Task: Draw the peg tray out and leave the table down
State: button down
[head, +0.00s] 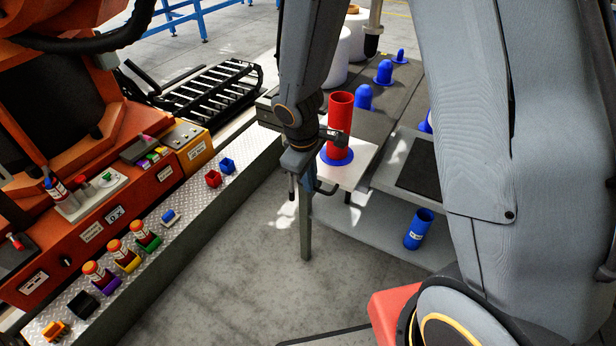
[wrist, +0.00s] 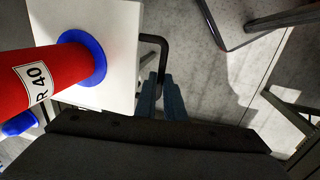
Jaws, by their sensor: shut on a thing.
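The white peg tray (head: 349,180) juts out from the near end of the grey peg table (head: 399,100). A red tube (head: 340,113) labelled R 40 stands upright on the tray's blue peg base (head: 336,157); both also show in the wrist view, the tube (wrist: 40,80) and base (wrist: 97,55). A black loop handle (wrist: 163,47) sticks out from the tray's edge. My gripper (wrist: 161,82) is shut on this handle, its fingers pointing at the tray edge. In the head view my gripper (head: 312,187) is beside the tray's near left side, partly hidden by my arm.
Blue pegs (head: 384,72) and white bobbins (head: 355,36) stand on the table behind. A blue tube (head: 419,229) is on the lower grey shelf (head: 372,229). An orange machine (head: 100,215) with a metal ledge (head: 190,215) stands left. Concrete floor (head: 235,270) between is clear.

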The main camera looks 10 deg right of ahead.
jog(key=shift+s+a, duration=0.2)
jog(key=shift+a, duration=0.05)
dwell(0.3)
jog(key=c, duration=1.8)
grip_release()
jog(key=shift+c, duration=0.2)
jog(key=shift+r, duration=0.1)
notch_tip(320, 180, up, 8)
jog(key=s+a, duration=0.1)
jog(key=shift+f, duration=0.2)
jog(key=shift+s, duration=0.1)
jog(key=s+d+r+m+g+y, duration=0.1)
jog(key=s+d+r+m, duration=0.2)
jog(key=s+d+m, duration=0.6)
jog(key=s, duration=0.2)
jog(key=shift+s+r+m, duration=0.35)
jog(key=shift+s+m, duration=0.05)
